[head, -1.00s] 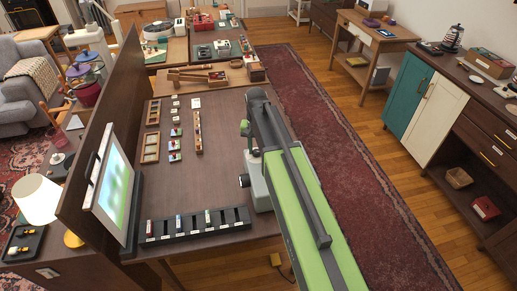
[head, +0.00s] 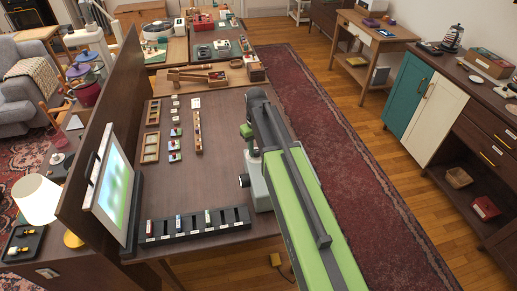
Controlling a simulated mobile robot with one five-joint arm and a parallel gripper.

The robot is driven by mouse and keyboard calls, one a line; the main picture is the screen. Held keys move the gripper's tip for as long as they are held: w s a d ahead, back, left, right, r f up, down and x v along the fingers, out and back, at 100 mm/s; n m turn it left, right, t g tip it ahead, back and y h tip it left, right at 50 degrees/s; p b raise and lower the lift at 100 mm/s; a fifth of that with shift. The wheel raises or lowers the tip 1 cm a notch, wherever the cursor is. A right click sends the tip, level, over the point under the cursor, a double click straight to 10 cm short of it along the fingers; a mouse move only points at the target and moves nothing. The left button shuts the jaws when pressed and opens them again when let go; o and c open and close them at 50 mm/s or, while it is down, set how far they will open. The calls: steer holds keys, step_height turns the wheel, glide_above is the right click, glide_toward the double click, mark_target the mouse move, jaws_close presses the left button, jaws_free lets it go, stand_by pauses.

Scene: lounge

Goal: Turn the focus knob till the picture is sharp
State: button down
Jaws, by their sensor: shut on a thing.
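The picture on the upright screen (head: 113,190) at the left of the table is blurred, with soft green and pale blue patches and no clear edges. The grey-green projector (head: 258,188) stands at the table's right edge, with a dark round lens (head: 243,180) on its left side. My arm reaches over it and hides much of it. My gripper (head: 252,150) points down at the top of the projector, with a green part at its left. It is shut on the focus knob; the knob and the fingertips are mostly hidden.
A dark slotted rack (head: 194,229) with several small slides lies along the table's front. Wooden frames and small pieces lie farther back. A dark upright panel (head: 100,130) closes the left side. The middle of the tabletop (head: 220,170) is clear.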

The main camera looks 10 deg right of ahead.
mark_target(256, 151)
steer(key=shift+s+n, duration=0.1)
steer(key=shift+n, duration=0.4)
steer(key=c, duration=1.1)
jaws_free()
steer(key=shift+o, duration=0.2)
step_height(256, 151, up, 17)
steer(key=p, duration=1.7)
steer(key=shift+r, duration=0.2)
